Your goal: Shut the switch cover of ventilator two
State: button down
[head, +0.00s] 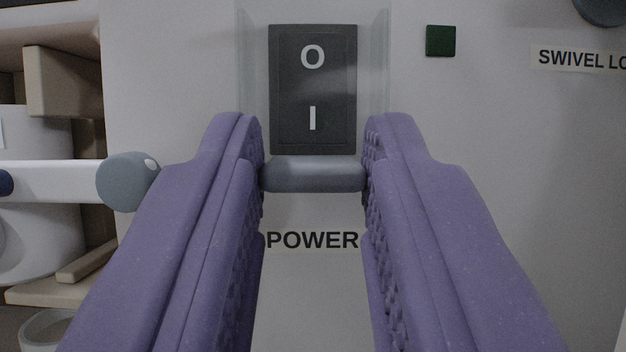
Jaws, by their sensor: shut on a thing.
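The dark power switch (313,90), marked O above and I below, sits on a pale panel over the label POWER (312,240). Clear side walls of the switch cover (381,55) stand left and right of the switch. My gripper (314,172) is shut on a grey bar (314,176) just below the switch; it looks like the cover's lip. The purple fingers hide the lower ends of the clear walls. I cannot tell the cover's exact angle. No ventilator number shows.
A small dark green square (440,41) sits right of the switch. A SWIVEL LO… label (583,58) and a dark round part (602,8) are at upper right. At left, a white bar with a grey rounded end (128,181) sticks out near my left finger.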

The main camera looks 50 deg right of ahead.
dwell(0.3)
jog(key=c, duration=0.8)
grip_release()
jog(key=shift+c, duration=0.2)
jog(key=p+v, duration=0.1)
jog(key=v, duration=0.6)
jog(key=shift+s+a+f+p, duration=0.15)
jog(key=shift+a+f+p, duration=0.1)
jog(key=shift+p, duration=0.1)
